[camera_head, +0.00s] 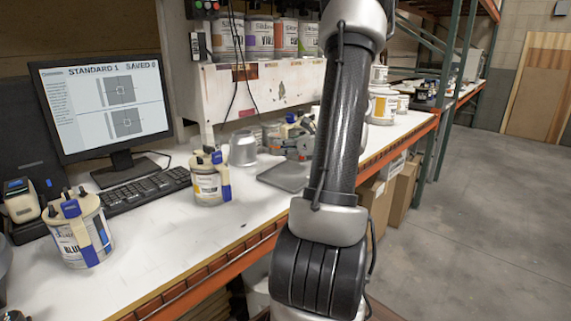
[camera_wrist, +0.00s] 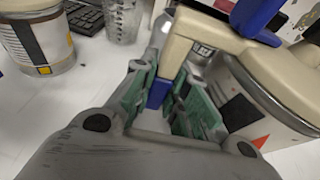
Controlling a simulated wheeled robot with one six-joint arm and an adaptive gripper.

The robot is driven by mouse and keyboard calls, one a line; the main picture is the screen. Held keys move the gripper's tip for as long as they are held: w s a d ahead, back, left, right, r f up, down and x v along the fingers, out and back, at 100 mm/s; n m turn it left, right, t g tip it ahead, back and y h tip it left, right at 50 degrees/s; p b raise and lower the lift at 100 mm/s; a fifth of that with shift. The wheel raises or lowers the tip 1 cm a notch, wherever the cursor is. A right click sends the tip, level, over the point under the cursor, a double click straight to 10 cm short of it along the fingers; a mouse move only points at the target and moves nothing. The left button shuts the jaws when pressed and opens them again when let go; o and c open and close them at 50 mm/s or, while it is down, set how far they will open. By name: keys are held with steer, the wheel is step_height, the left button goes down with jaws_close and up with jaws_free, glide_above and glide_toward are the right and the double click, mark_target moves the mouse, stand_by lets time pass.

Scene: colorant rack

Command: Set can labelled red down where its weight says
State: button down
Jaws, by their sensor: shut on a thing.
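My gripper (camera_wrist: 165,97) has its green-padded fingers closed on the blue-tipped handle of a can (camera_wrist: 245,98) in the wrist view. That can has a cream clamp and a label with a black square and a red triangle; its colour name is not readable. Its body is to the right of the fingers and is cut off by the picture edge. I cannot tell whether it is touching the bench. In the head view my arm hides much of the gripper area. A flat grey plate (camera_head: 284,177) lies on the bench close by.
A yellow-labelled can (camera_head: 207,187) and a metal cup (camera_head: 243,149) stand left of the plate. A can labelled blue (camera_head: 80,236) stands front left, near the keyboard (camera_head: 148,191) and monitor (camera_head: 103,100).

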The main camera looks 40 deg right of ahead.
steer(key=shift+f, duration=2.65)
steer(key=shift+f, duration=0.1)
steer(key=c, duration=1.4)
jaws_free()
